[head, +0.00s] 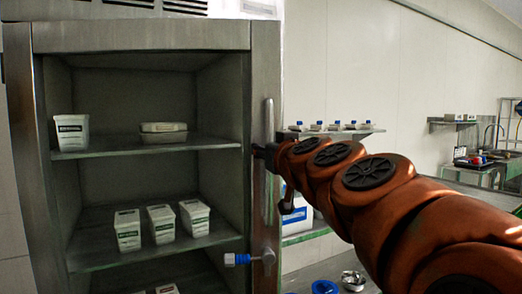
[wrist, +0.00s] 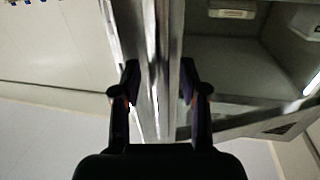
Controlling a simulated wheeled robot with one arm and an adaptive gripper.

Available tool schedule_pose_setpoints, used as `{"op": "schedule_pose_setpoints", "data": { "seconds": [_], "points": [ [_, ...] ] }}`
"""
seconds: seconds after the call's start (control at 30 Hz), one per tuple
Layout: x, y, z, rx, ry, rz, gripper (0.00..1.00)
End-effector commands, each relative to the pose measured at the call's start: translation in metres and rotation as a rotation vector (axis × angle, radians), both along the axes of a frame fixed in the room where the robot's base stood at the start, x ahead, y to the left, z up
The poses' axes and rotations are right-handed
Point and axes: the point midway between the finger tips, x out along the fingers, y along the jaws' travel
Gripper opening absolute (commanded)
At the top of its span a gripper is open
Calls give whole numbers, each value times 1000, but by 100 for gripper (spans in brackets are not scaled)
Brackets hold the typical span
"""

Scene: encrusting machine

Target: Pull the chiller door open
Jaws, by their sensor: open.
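The chiller (head: 150,35) is a steel cabinet at the left of the head view. Its shelves show through the front; I cannot tell whether a clear pane covers them. A vertical bar handle (head: 268,120) is on the right front post. My gripper (head: 263,153) is at mid-height of this handle, small and partly hidden. In the wrist view my gripper (wrist: 160,85) is open, with one finger on each side of a narrow upright metal part (wrist: 150,45), seemingly the handle with the post behind it. I cannot tell whether the fingers touch it.
White tubs (head: 162,224) stand on the chiller shelves. A blue-ended fitting (head: 237,259) sticks out low on the front. Right of the chiller are a wall shelf with blue-capped items (head: 335,127) and a counter with a blue-lidded container (head: 325,287).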

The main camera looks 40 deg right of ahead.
Motion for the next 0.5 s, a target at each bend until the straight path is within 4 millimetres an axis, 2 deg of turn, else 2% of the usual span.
{"op": "schedule_pose_setpoints", "data": {
  "seconds": [0.23, 0.5],
  "points": [
    [-10, 4, 0, 0, 1, -1, 43],
    [-42, 19, 1, -3, -3, -4, 43]
  ]
}}
